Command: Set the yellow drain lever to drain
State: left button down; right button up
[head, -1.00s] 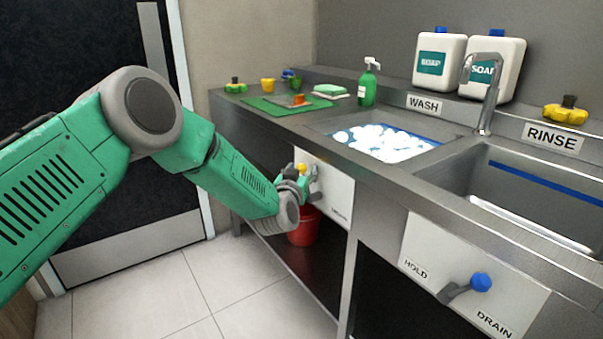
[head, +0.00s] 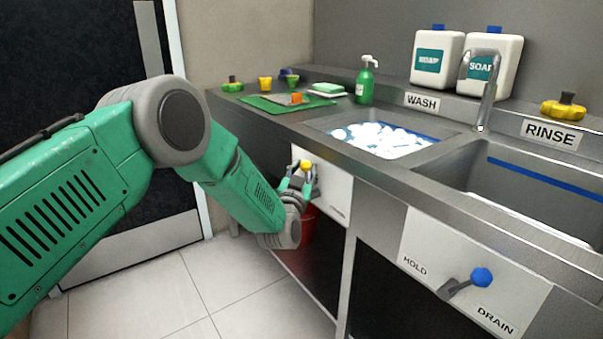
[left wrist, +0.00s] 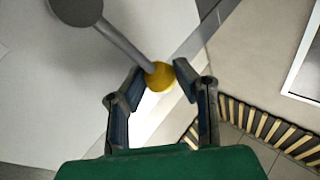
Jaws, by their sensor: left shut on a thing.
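The yellow drain lever's round knob (head: 305,164) is in front of the white panel (head: 330,190) below the wash sink. My left gripper (head: 297,180) is at this knob. In the left wrist view, the yellow knob (left wrist: 159,76) sits between the two fingertips of my left gripper (left wrist: 158,71), which is shut on it. The grey lever rod (left wrist: 122,43) runs from the knob up and left to a round grey pivot (left wrist: 76,8). The panel's wording is too small or hidden to read. My right gripper is not in view.
The wash sink (head: 455,130) holds white foam. A blue-knobbed lever (head: 481,277) is on the HOLD/DRAIN panel (head: 420,245) below the rinse sink. A red bucket (head: 309,228) stands below, partly hidden. Open floor (head: 150,290) lies in front of the counter.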

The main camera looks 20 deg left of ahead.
pick_arm(q)
jog(key=m+b, duration=0.1)
jog(key=s+d+m+t+h, duration=0.1)
jog(key=d+m+t+h+b, duration=0.1)
jog(key=m, duration=0.1)
jog(key=shift+s+f+b, duration=0.3)
jog(key=shift+s+f, duration=0.05)
jog(key=shift+f, duration=0.05)
jog(key=m+h+b, duration=0.1)
jog(key=m, duration=0.1)
jog(key=s+d+m+t+h+b, duration=0.1)
jog(key=m+h, duration=0.1)
jog(key=d+f+m+h+b, duration=0.1)
jog(key=m+b, duration=0.1)
jog(key=shift+s+d+m+t+h, duration=0.15)
jog(key=shift+s+m+t+h, duration=0.15)
jog(key=shift+s+m+h, duration=0.1)
jog(key=shift+f, duration=0.1)
jog(key=shift+d+f, duration=0.15)
jog(key=c, duration=1.5)
grip_release()
jog(key=shift+s, duration=0.1)
jog(key=shift+o, duration=1.2)
jog(key=shift+r, duration=0.2)
